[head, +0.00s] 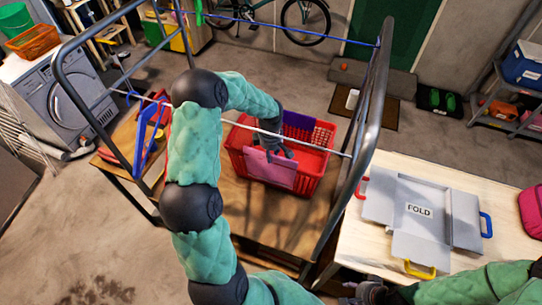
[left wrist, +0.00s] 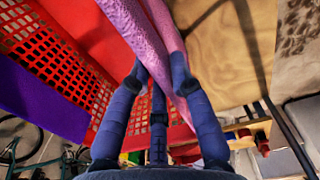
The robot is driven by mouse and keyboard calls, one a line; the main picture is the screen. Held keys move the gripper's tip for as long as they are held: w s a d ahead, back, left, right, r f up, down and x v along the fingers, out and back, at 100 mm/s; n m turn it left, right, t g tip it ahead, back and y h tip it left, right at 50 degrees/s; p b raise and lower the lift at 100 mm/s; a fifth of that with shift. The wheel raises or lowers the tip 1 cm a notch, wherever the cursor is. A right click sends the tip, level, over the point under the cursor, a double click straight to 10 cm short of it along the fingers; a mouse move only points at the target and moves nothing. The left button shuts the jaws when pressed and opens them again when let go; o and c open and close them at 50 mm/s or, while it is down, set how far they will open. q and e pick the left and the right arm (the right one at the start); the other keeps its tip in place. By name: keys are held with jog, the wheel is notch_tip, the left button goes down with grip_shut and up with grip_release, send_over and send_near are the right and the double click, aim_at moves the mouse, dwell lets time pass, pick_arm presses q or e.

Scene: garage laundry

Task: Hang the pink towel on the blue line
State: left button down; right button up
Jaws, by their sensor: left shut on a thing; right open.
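The pink towel (head: 268,171) hangs at the near side of the red basket (head: 309,176). My left gripper (head: 278,150) is shut on it at the basket. In the left wrist view, the pink towel (left wrist: 165,45) runs up between the fingers of my left gripper (left wrist: 160,85). The blue line (head: 290,28) spans the far side of the metal drying frame (head: 378,85), with nothing pink on it. My right gripper (head: 362,294) is open at the bottom edge, apart from the towel; it is partly cut off.
A white line (head: 325,150) crosses the near side of the frame, in front of the basket. A purple cloth (head: 300,121) lies over the basket's far part. A grey folding board (head: 420,210) lies on the right table. A washing machine (head: 65,98) stands at left.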

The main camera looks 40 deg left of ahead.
pick_arm(q)
jog(key=shift+r+p, duration=1.3)
jog(key=shift+r, duration=1.7)
